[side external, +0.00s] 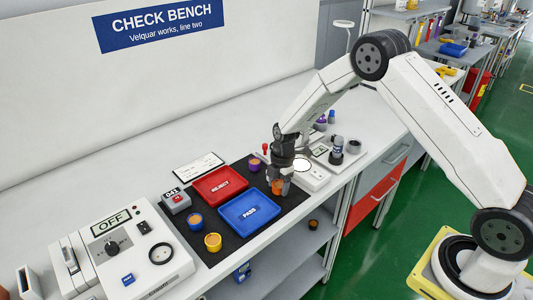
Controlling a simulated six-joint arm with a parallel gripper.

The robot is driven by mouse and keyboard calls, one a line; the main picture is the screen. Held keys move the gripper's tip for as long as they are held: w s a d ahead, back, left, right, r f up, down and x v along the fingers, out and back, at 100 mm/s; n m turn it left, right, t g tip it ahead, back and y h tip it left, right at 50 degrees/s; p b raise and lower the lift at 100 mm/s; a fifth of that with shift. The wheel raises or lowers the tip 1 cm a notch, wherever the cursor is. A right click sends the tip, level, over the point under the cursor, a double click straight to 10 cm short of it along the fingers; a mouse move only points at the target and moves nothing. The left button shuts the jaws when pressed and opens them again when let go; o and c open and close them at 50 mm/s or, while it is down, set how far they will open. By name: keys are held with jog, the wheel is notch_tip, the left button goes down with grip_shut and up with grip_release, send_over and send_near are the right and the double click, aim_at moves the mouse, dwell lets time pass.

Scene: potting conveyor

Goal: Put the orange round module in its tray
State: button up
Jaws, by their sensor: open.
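An orange round module (277,188) stands on the black mat just right of the blue tray, at the tips of my gripper (282,184). My gripper points down and is open; the view is too small to tell whether its fingers are around the module or beside it. The blue tray (224,224), marked PASS, lies on the mat and looks empty.
A yellow round part (213,242) is near the mat's front edge. A tester reading OFF (111,220) stands at left. A white device (313,176) is close right of my gripper.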

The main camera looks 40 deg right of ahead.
grip_shut()
jog(key=shift+r, duration=0.15)
dwell(0.4)
jog(key=shift+r, duration=0.95)
jog(key=s+r, duration=1)
jog(key=s, duration=0.4)
jog(key=shift+a+r, duration=0.2)
jog(key=shift+r, duration=0.2)
